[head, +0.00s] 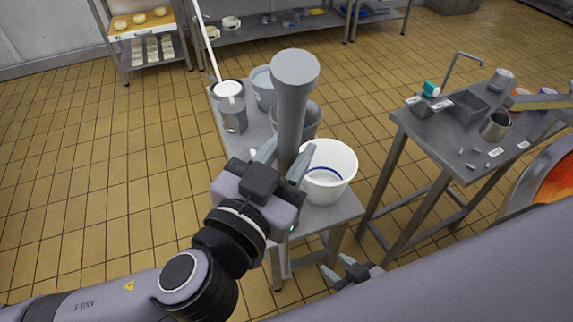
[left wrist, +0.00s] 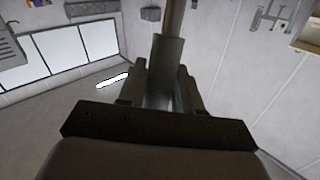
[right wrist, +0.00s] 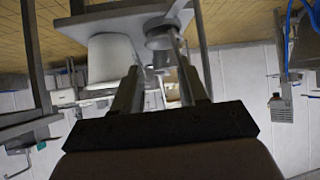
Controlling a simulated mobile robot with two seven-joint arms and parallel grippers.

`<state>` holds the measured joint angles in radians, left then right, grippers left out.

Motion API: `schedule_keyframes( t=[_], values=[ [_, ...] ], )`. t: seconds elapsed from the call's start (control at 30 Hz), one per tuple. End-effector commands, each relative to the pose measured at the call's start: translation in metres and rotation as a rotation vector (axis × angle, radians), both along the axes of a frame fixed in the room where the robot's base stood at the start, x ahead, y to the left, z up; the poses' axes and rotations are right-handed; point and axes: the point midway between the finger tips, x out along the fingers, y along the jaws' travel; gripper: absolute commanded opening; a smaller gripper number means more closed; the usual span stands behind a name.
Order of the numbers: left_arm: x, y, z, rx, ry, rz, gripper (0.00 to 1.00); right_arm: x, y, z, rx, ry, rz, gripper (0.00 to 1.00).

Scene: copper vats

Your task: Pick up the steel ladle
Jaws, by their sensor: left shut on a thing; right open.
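A grey steel piece with a wide round end and a straight shaft, which looks like the steel ladle (head: 294,90), stands up close to the head camera. My left gripper (head: 281,158) is shut on its lower shaft. In the left wrist view the grey shaft (left wrist: 167,65) sits between the fingers, with a thinner rod beyond it. Whether the ladle's lower end touches anything is hidden. My right gripper (head: 343,272) is open, low in front of the near table. In the right wrist view its fingers (right wrist: 165,85) stand apart.
A white bucket (head: 329,172) stands on the near table (head: 330,215), beside a grey tub and a steel can (head: 232,107). A second table (head: 430,127) at right carries a tray and a steel mug (head: 495,126). Shelves line the back wall. The tiled floor at left is clear.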

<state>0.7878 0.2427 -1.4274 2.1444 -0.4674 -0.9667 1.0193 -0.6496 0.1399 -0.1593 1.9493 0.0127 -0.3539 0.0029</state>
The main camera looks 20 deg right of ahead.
Motion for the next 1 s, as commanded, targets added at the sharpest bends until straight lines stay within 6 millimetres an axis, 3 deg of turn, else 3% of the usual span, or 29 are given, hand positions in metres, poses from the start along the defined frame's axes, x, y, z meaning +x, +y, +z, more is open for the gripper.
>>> schedule_keyframes(
  t=[0.17, 0.33, 0.8, 1.0],
  values=[
    [0.000, 0.000, 0.012, -0.004, -0.003, 0.000, 0.00, 0.000, 0.000, 0.002, 0.000, 0.000, 0.000, 0.43],
    [0.000, 0.000, 0.037, -0.006, -0.004, -0.001, 0.00, 0.000, 0.000, 0.005, 0.000, 0.000, 0.000, 0.43],
    [-0.001, -0.001, 0.160, -0.008, -0.006, -0.003, 0.00, 0.000, 0.000, 0.019, 0.000, 0.000, 0.000, 0.43],
    [0.000, 0.000, 0.190, -0.004, -0.004, -0.001, 0.00, 0.000, 0.000, 0.022, 0.000, 0.000, 0.000, 0.43]
  ],
)
